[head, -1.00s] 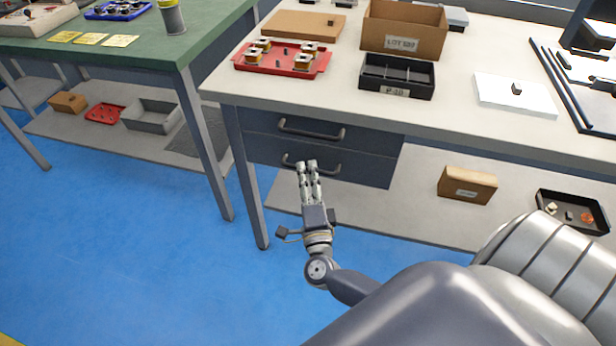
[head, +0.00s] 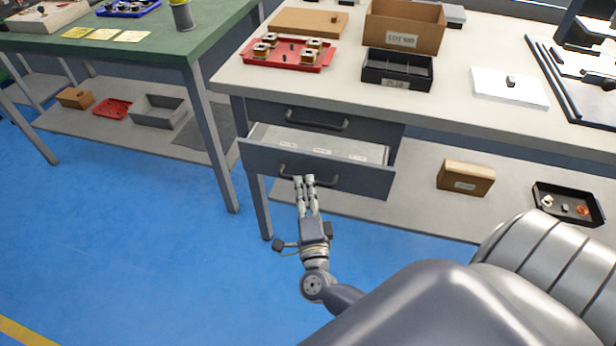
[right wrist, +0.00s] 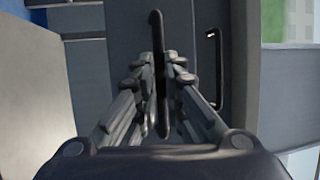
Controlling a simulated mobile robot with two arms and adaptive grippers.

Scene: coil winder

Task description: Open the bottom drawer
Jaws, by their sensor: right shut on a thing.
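The bottom drawer (head: 350,179) under the white-topped bench is pulled part way out, and its pale inside with several small labels shows from above. Its dark bar handle (head: 326,181) is on the front face. My right gripper (head: 304,180) is shut on this handle, left of the handle's middle. In the right wrist view the fingers (right wrist: 158,75) close around the handle (right wrist: 158,35) from both sides. The top drawer (head: 365,127) above is closed, with its own handle (head: 317,120). My left gripper is not in view.
On the bench stand a red tray (head: 288,66) with several coils, a black divided bin (head: 397,86) and a cardboard box (head: 404,27). A brown box (head: 466,178) and a black tray (head: 568,227) lie on the lower shelf. Blue floor (head: 140,250) is clear at left.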

